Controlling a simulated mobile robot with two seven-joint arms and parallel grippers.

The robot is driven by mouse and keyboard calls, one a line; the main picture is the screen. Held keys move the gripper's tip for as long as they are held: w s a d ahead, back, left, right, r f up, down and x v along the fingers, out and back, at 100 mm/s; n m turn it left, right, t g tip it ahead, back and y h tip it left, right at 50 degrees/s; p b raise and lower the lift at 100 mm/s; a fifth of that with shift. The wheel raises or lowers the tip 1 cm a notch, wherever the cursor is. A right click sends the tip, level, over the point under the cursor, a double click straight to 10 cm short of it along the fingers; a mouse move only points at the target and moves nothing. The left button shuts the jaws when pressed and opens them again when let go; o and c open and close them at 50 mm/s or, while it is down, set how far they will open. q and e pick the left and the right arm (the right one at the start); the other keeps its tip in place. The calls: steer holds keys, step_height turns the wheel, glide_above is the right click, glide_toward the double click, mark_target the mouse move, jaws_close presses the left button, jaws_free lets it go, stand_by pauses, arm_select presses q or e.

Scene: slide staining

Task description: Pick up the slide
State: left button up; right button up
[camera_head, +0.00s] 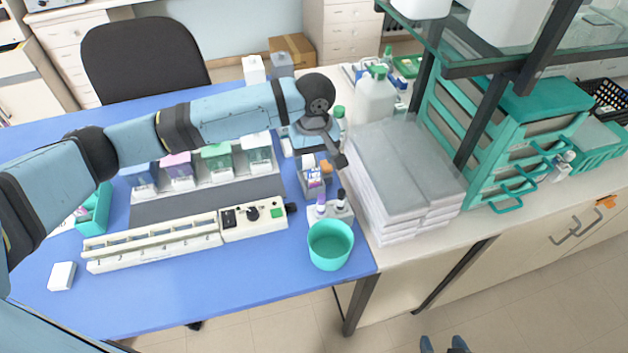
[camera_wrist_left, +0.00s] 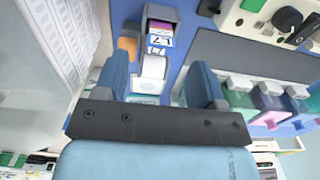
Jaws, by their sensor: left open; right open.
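My left gripper (camera_head: 322,150) reaches in from the left, over the back right of the blue table. In the left wrist view its two blue fingers (camera_wrist_left: 160,68) are spread apart. A small grey holder (camera_wrist_left: 173,14) lies just beyond them, with a labelled slide (camera_wrist_left: 161,41) showing purple and white. The holder and slide (camera_head: 314,178) also show in the head view, just below the gripper. A white piece is seen between the fingers; I cannot tell whether they touch it.
A teal cup (camera_head: 331,246) and dark-capped bottles (camera_head: 341,199) stand in front of the holder. A long white staining device (camera_head: 155,240) lies to the left, with coloured-lid jars (camera_head: 217,160) behind. Stacked grey-white boxes (camera_head: 405,180) stand close on the right.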

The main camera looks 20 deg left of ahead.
mark_target(314, 170)
arm_select(q)
step_height(314, 170, down, 4)
steer(key=shift+r, duration=0.25)
jaws_close()
steer(key=shift+r, duration=0.15)
